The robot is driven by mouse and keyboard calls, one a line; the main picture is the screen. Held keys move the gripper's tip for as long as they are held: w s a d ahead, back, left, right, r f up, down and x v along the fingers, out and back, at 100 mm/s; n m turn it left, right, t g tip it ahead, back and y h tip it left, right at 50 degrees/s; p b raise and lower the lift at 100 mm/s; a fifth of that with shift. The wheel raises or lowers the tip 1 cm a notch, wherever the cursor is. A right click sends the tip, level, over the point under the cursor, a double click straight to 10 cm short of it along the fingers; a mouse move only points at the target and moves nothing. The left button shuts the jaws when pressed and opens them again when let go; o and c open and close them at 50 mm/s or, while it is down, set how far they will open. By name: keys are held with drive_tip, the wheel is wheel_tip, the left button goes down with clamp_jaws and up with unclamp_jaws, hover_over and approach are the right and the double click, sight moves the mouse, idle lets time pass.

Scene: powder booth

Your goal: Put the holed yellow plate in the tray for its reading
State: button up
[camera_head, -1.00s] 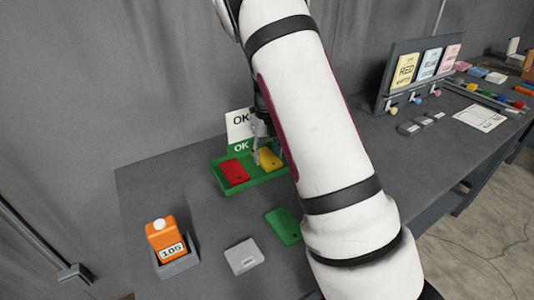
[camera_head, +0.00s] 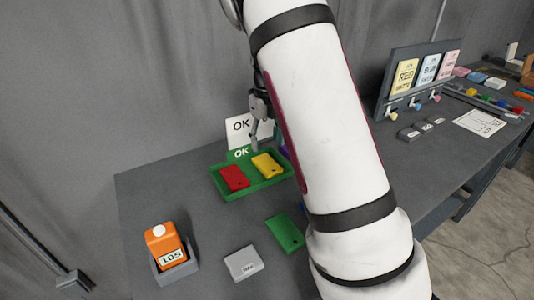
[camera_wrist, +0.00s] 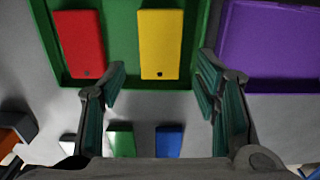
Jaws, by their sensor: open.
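The yellow plate (camera_head: 268,165) lies flat in the green tray (camera_head: 222,188) marked OK, to the right of a red plate (camera_head: 233,178). In the wrist view the yellow plate (camera_wrist: 160,42) shows one small dark hole near its lower end. The red plate (camera_wrist: 80,40) beside it has a similar hole, with a gap between the two. My gripper (camera_head: 256,146) is open and empty above the tray. In the wrist view its fingers (camera_wrist: 162,85) are spread wide, apart from the yellow plate. My arm hides part of the bench to the right of the tray.
A green plate (camera_head: 285,232) lies in front of the tray, with a blue one (camera_wrist: 169,141) beside it. A purple tray (camera_wrist: 268,45) adjoins on the right. An orange gauge reading 105 (camera_head: 166,245) and a grey block (camera_head: 243,263) stand at front left.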

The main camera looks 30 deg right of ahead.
drive_tip(key=s+a+r+n+t+y, duration=0.1)
drive_tip(key=s+a+r+n, duration=0.4)
drive_tip(key=s+r+n, duration=0.4)
drive_tip(key=s+a+r+n+t+y, duration=0.1)
drive_tip(key=s+a+r+n, duration=0.55)
drive_tip(key=n, duration=0.35)
drive_tip(key=s+a+n+t+h, duration=0.2)
drive_tip(key=s+a+n, duration=0.2)
drive_tip(key=s+n, duration=1)
drive_tip(key=f+n, duration=0.1)
drive_tip(key=n, duration=0.2)
drive_tip(key=shift+s, duration=0.4)
drive_tip(key=shift+r, duration=0.1)
